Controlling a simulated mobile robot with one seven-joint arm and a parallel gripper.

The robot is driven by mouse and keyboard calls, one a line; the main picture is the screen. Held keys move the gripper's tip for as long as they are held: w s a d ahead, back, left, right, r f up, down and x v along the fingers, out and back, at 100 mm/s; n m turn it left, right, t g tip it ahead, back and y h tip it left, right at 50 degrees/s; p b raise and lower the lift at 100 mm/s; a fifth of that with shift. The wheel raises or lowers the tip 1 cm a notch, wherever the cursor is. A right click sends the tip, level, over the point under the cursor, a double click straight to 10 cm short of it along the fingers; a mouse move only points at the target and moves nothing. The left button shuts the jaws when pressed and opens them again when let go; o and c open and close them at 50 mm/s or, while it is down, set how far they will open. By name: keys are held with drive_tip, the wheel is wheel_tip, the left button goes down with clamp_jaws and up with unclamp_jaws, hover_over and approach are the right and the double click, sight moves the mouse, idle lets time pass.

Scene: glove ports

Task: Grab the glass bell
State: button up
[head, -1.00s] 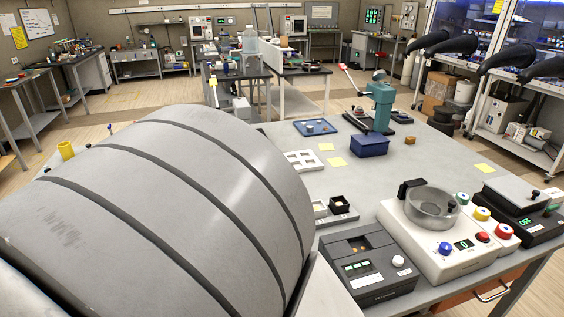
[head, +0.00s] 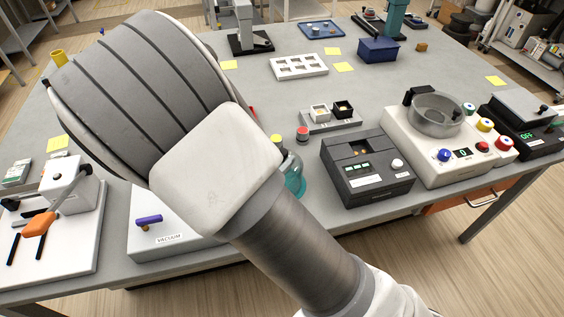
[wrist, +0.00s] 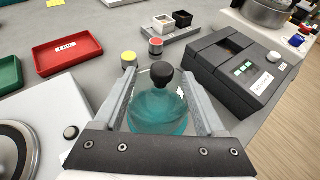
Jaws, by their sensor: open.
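The glass bell is a teal, see-through dome with a black knob on top. In the wrist view the bell (wrist: 158,112) stands between the two grey fingers of my gripper (wrist: 158,82). My gripper is open, with one finger on each side of the dome; I cannot tell whether either finger touches it. The near lower part of the bell is hidden by the dark gripper body. In the head view only the right part of the bell (head: 295,178) shows past my arm, on the table, and my gripper is hidden there.
A black device (head: 367,168) stands close to the right of the bell. Jars with yellow and red (head: 303,134) lids stand just behind it. A white vacuum unit (head: 165,222) is at the left; a red tray (wrist: 68,52) lies left behind. The grey table (head: 240,90) has clear room farther back.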

drive_tip(key=x, duration=0.3)
drive_tip(key=shift+w+d+f, duration=0.1)
drive_tip(key=shift+d, duration=0.1)
drive_tip(key=shift+c, duration=0.3)
clamp_jaws()
idle(1.0)
